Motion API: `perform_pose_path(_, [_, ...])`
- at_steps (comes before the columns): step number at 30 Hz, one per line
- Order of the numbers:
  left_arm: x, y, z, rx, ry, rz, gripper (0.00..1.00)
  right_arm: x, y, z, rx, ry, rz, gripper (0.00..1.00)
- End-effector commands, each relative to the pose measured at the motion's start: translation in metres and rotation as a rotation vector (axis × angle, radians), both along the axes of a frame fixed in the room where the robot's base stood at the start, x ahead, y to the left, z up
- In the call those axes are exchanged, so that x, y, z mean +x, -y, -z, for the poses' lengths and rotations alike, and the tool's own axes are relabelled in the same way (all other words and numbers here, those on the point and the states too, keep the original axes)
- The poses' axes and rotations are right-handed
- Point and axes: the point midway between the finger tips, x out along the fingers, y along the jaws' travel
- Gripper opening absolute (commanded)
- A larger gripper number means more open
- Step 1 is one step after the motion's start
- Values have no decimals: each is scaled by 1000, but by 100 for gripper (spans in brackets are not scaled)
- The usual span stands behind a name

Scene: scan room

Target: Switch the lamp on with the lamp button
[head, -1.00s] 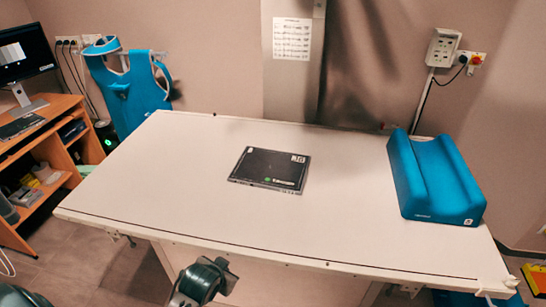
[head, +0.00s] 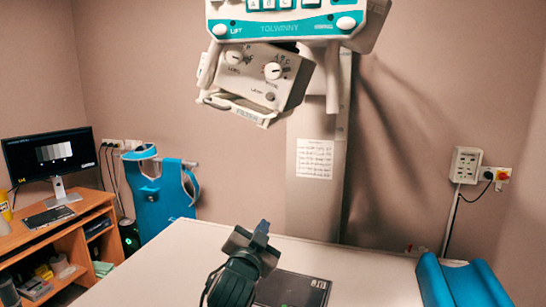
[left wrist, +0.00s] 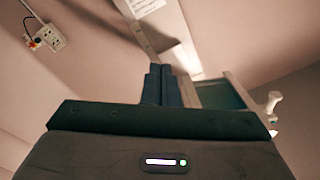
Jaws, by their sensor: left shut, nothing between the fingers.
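The lamp button (head: 270,97) looks like a small grey round button at the lower right of the white lamp housing's (head: 236,84) front face, below two white dials. The housing hangs under a white and teal control panel (head: 285,27) at the top of the head view. My left gripper (head: 263,227) points up, below the housing and well apart from it. In the left wrist view its two dark fingers (left wrist: 161,85) are together with nothing between them. The housing is not clearly recognisable in that view. My right gripper is not in view.
A white table (head: 160,262) lies below, with a black flat plate (head: 300,290) partly hidden by my left gripper. A blue cushion (head: 462,283) lies at its right end. A desk with a monitor (head: 52,153) stands left. The air between gripper and housing looks clear.

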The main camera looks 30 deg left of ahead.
Motion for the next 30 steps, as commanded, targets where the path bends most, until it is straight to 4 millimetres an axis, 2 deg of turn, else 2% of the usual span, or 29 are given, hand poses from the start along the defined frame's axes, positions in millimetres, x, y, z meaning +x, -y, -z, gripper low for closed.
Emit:
perform_pose_path(1, [1, -2, -29, 25, 63, -3, 0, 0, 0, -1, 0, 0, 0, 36])
perform_pose_path(5, [-2, -4, -94, 91, 206, -19, 0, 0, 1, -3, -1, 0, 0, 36])
perform_pose_path(9, [-14, -6, -163, 163, 361, -42, 0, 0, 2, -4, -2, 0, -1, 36])
perform_pose_path(12, [-26, -7, -206, 210, 460, -60, 0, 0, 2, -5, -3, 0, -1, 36])
perform_pose_path(15, [-39, -7, -240, 250, 542, -80, 0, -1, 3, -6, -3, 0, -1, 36])
perform_pose_path(18, [-50, -6, -263, 276, 601, -93, 0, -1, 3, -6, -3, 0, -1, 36])
perform_pose_path(21, [-57, -6, -277, 294, 635, -102, 0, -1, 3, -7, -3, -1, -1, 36])
perform_pose_path(30, [-60, -6, -283, 302, 653, -106, 0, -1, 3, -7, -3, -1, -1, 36])
